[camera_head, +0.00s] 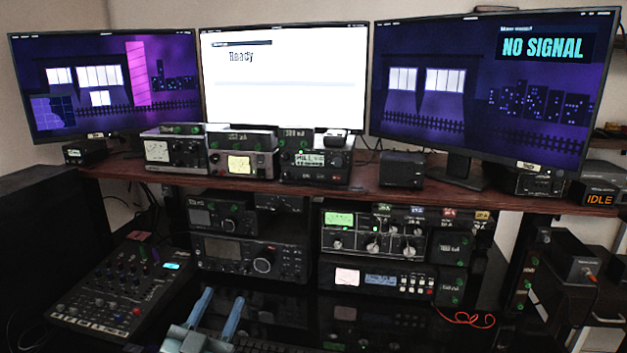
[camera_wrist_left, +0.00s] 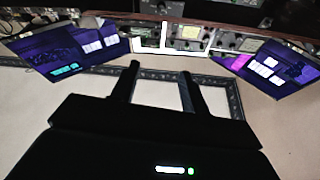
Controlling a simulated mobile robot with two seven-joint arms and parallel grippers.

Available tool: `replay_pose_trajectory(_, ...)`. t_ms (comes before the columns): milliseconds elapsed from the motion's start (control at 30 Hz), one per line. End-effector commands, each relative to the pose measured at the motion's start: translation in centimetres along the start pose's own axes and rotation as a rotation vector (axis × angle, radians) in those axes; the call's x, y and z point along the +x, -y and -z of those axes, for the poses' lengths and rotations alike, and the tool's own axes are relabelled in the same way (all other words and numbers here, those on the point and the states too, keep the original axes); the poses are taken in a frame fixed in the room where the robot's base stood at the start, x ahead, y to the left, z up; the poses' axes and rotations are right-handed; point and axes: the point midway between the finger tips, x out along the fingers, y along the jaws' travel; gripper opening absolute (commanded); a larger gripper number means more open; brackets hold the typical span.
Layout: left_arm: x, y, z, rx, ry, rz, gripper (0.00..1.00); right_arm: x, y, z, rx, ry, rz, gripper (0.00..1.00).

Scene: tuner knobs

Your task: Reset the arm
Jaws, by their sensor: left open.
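My left gripper (camera_head: 224,296) shows at the bottom of the head view, its two pale blue fingers apart and pointing up toward the radios. In the left wrist view the same gripper (camera_wrist_left: 159,70) shows as two dark fingers, apart, with nothing between them. I cannot tell whether a finger touches anything. My right gripper is in neither view.
A mixer (camera_head: 118,290) lies at the left. Several radios, including one with a green display (camera_head: 372,232), stand under a wooden shelf (camera_head: 440,196). More radios and three monitors, one reading "NO SIGNAL" (camera_head: 490,80), stand above.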

Motion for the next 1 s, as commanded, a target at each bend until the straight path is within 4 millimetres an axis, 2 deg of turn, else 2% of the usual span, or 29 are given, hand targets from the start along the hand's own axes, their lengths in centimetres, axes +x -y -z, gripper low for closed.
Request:
replay_pose_trajectory(33,-0.3,-0.2,-0.2,-0.004,0.015,-0.004,0.45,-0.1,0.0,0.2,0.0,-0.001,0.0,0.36)
replay_pose_trajectory(267,-7.8,-4.2,-4.7,-0.073,0.31,-0.079,0.45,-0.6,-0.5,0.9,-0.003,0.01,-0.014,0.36)
replay_pose_trajectory(433,-15.6,-7.1,-7.1,-0.13,0.581,-0.115,0.45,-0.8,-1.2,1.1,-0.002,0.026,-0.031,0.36)
replay_pose_trajectory(500,-19.3,-8.2,-7.7,-0.154,0.703,-0.122,0.45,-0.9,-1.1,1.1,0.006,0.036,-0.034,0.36)
replay_pose_trajectory(633,-24.9,-9.4,-8.1,-0.181,0.884,-0.12,0.45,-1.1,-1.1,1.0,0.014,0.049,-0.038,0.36)
replay_pose_trajectory(700,-26.6,-9.6,-8.1,-0.189,0.94,-0.116,0.45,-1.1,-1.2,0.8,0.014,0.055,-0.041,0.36)
replay_pose_trajectory(800,-27.8,-9.8,-8.2,-0.193,0.979,-0.113,0.45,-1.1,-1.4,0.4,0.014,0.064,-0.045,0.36)
replay_pose_trajectory(1000,-28.0,-9.8,-8.2,-0.194,0.984,-0.112,0.44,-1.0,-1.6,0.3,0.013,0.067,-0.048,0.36)
